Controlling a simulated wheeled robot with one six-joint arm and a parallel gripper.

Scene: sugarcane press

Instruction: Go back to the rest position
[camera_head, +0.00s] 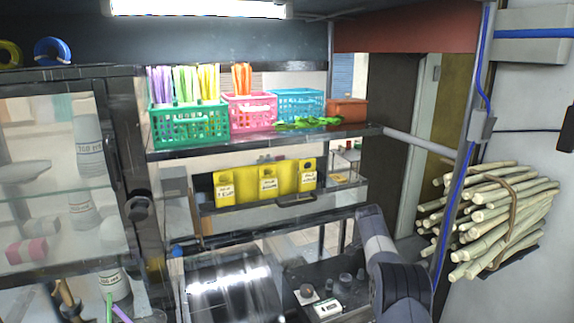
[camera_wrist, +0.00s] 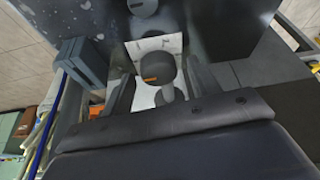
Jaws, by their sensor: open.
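My gripper (camera_wrist: 160,78) shows in the wrist view with its two dark fingers apart. Between and beyond them is a dark round knob (camera_wrist: 154,67) with an orange mark, on a white plate. I cannot tell how far the knob is from the fingertips; nothing shows clamped between them. In the head view my arm (camera_head: 392,268) reaches down at the lower right, over the machine's dark panel, and my gripper is hidden there. A knob on a white plate (camera_head: 306,292) and a white switch plate (camera_head: 327,309) sit on that panel.
A shiny metal cover (camera_head: 230,290) lies left of the panel. Above are yellow bins (camera_head: 265,179) and a shelf (camera_head: 265,141) with colored baskets. A glass cabinet (camera_head: 60,190) stands left. Sugarcane stalks (camera_head: 490,220) hang in a bundle at right, near a post with blue cable.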

